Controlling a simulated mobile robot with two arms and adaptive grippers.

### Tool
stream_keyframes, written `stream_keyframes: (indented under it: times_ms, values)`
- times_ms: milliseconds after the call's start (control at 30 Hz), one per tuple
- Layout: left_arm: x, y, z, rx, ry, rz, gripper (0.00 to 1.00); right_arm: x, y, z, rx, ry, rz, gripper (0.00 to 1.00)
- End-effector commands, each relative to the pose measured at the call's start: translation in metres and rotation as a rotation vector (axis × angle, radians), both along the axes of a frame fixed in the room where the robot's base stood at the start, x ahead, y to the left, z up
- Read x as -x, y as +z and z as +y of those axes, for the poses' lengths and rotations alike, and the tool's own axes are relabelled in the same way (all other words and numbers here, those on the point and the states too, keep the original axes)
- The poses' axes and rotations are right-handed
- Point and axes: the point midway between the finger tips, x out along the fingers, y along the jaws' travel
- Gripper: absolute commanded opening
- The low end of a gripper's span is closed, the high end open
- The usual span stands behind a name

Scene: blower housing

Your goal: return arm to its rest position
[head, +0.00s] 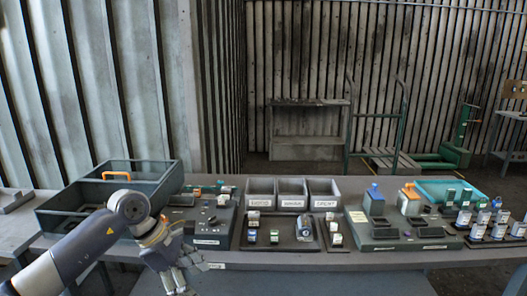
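My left arm comes in from the left edge, and its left gripper (194,278) hangs at the front edge of the workbench (290,260), pointing down and to the right. Its fingers look spread apart, with nothing seen between them. It is in front of the grey toolbox and the left control fixture (205,222). My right arm and gripper are not in view.
A grey open toolbox (60,218) with an orange handle stands at the left. Three labelled bins (292,188) stand mid-bench behind small parts. A right fixture (400,232), a teal tray (450,188) and several small bottles (480,222) fill the right side.

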Motion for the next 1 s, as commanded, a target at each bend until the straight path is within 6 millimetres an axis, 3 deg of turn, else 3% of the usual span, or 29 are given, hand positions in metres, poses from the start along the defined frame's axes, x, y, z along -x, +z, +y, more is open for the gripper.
stream_keyframes:
  times_ms: [367,500,567,667,800,867,1000]
  values:
    - [-0.002,-0.04,-0.081,0.497,0.267,0.276,0.71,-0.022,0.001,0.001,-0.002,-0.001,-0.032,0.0]
    - [-0.016,-0.064,-0.106,0.795,0.525,0.489,0.71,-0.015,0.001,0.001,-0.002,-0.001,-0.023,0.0]
    - [-0.026,-0.082,-0.109,0.94,0.689,0.607,0.71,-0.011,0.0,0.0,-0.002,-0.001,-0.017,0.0]
    - [-0.044,-0.125,-0.096,1.161,1.006,0.809,0.71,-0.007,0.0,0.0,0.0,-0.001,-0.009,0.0]
    - [-0.048,-0.218,-0.053,1.393,1.5,1.063,0.71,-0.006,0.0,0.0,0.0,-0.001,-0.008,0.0]
    - [-0.039,-0.258,-0.034,1.455,1.691,1.141,0.71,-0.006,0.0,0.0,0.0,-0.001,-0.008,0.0]
    - [0.002,-0.349,0.006,1.538,2.098,1.272,0.71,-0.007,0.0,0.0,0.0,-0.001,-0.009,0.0]
